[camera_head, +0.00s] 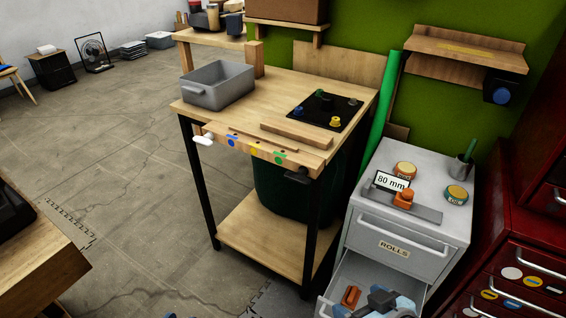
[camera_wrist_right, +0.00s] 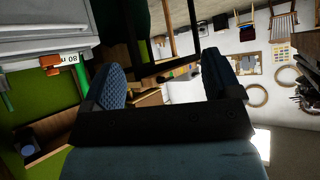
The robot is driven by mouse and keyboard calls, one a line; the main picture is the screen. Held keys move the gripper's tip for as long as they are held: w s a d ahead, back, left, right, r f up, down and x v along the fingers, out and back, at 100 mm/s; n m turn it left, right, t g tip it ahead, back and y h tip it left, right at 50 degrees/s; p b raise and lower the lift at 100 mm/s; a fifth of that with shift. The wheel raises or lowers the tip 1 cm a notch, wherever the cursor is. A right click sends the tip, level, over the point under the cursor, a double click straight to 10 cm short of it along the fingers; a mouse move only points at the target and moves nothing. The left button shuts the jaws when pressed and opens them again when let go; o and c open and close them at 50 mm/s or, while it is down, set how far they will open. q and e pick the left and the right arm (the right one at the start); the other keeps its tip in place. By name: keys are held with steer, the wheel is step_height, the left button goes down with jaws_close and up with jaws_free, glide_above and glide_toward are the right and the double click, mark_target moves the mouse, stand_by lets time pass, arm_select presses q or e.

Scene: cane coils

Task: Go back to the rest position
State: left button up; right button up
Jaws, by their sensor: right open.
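My right gripper (camera_head: 384,300) shows as blue-grey parts at the bottom edge of the head view, over the open drawer (camera_head: 345,270) of the grey cabinet. In the right wrist view, the two dark-blue padded fingers of this gripper (camera_wrist_right: 164,78) stand wide apart with nothing between them.
An orange item (camera_head: 351,296) lies in the drawer. A wooden workbench (camera_head: 275,95) holds a grey bin (camera_head: 218,88). Red drawers (camera_head: 515,265) stand right. Floor at left is mostly clear.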

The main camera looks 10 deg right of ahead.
steer(key=w+a+r+t+y+b, duration=0.2)
steer(key=a+r+t+y+b, duration=0.1)
steer(key=a+t+y+b, duration=0.4)
arm_select(q)
step_height(320, 180, up, 10)
steer(key=p, duration=1.7)
steer(key=s+a+r+g+y+p, duration=0.1)
steer(key=s+a+g+y+p, duration=0.1)
steer(key=p, duration=1.6)
steer(key=s+a+g, duration=0.1)
steer(key=s+a, duration=0.1)
steer(key=shift+s+a+r+p, duration=0.2)
steer(key=shift+a+p, duration=0.15)
steer(key=shift+a, duration=0.05)
arm_select(e)
steer(key=s+d+r+g+h, duration=0.3)
steer(key=d+r+g+h, duration=0.1)
steer(key=d+h, duration=0.3)
steer(key=shift+s+d+r+g, duration=0.25)
steer(key=shift+s+r+g, duration=0.15)
steer(key=shift+g, duration=0.5)
